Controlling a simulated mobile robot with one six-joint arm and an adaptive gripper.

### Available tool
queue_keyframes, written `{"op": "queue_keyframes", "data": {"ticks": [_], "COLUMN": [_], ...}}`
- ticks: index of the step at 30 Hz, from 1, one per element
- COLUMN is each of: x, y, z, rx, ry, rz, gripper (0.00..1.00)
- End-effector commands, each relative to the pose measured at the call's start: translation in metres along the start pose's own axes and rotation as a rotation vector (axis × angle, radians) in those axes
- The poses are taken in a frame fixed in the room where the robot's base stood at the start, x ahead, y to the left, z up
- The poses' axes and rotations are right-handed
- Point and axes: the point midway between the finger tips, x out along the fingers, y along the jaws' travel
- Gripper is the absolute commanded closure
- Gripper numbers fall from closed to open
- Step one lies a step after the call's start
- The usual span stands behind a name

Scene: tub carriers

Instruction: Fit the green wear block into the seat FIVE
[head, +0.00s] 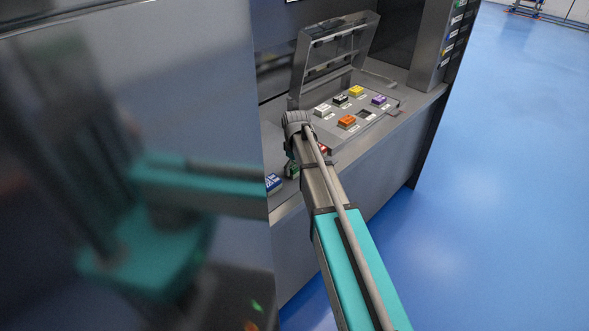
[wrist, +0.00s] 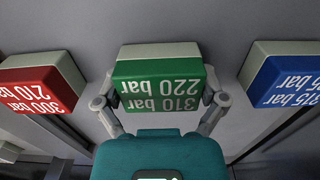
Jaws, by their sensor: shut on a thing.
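The green wear block (wrist: 158,85) is a green-faced block with a pale body, marked 310 bar and 220 bar, upside down in the wrist view. My gripper (wrist: 160,100) is shut on it, one finger at each side. In the head view the green block (head: 293,170) is partly hidden behind my arm, and my gripper (head: 291,165) is mostly hidden there too. I cannot tell whether the block touches the ledge. A seat panel (head: 330,136) lies under a raised lid, with a dark empty seat (head: 367,114) near its right. Its seat labels are too small to read.
A red block (wrist: 40,85) and a blue block (wrist: 285,82) flank the green one. Orange (head: 347,121), yellow (head: 355,91), purple (head: 379,99), black (head: 341,100) and white (head: 322,110) blocks sit on the panel. The raised lid (head: 330,55) stands behind it.

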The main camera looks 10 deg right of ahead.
Motion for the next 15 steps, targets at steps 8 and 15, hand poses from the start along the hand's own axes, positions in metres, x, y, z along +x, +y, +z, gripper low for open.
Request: {"op": "queue_keyframes", "data": {"ticks": [8, 15], "x": [-0.001, -0.01], "y": [0.0, 0.0], "z": [0.0, 0.0], "rx": [0.0, 0.0], "ry": [0.0, 0.0], "rz": [-0.001, -0.001], "gripper": [0.62, 0.62]}}
